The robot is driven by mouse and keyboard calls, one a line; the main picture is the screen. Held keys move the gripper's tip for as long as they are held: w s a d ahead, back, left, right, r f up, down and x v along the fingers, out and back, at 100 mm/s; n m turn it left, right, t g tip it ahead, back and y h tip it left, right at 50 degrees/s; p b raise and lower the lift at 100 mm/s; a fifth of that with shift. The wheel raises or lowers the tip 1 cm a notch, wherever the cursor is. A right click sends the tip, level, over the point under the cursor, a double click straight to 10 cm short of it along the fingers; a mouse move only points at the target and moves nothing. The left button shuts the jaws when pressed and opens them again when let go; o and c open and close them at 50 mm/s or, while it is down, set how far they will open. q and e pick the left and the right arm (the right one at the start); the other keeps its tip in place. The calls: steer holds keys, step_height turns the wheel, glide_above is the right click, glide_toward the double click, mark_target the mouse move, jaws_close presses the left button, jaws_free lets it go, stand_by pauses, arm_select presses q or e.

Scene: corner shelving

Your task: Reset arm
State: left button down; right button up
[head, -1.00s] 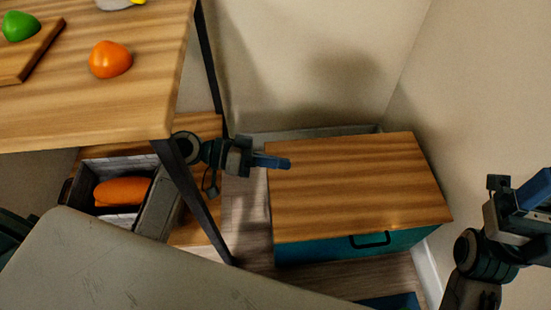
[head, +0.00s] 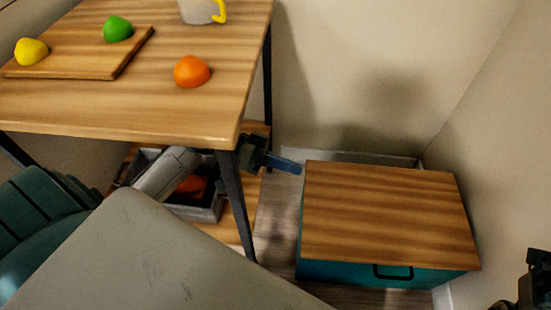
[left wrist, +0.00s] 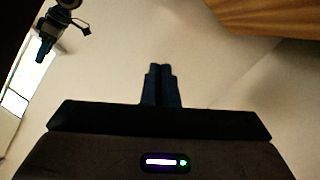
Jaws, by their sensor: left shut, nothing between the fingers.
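My left gripper (head: 285,165) reaches out from under the wooden table, past its dark front leg, and points right toward the low cabinet. Its fingers are shut with nothing between them; they also show closed together in the left wrist view (left wrist: 160,86), against a plain pale wall. My left arm passes over an open drawer box under the table. Part of my right arm (head: 532,285) shows at the lower right edge of the head view. Its fingers cannot be made out there.
The wooden table (head: 120,125) holds a cutting board (head: 85,65) with yellow and green fruit, an orange fruit (head: 192,72) and a mug (head: 200,10). The drawer box (head: 205,212) holds an orange-red item. The cabinet (head: 385,215) has a teal front. Walls close the corner behind.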

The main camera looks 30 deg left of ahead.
arm_select(q)
steer(key=shift+v, duration=1.45)
steer(key=shift+s, duration=0.15)
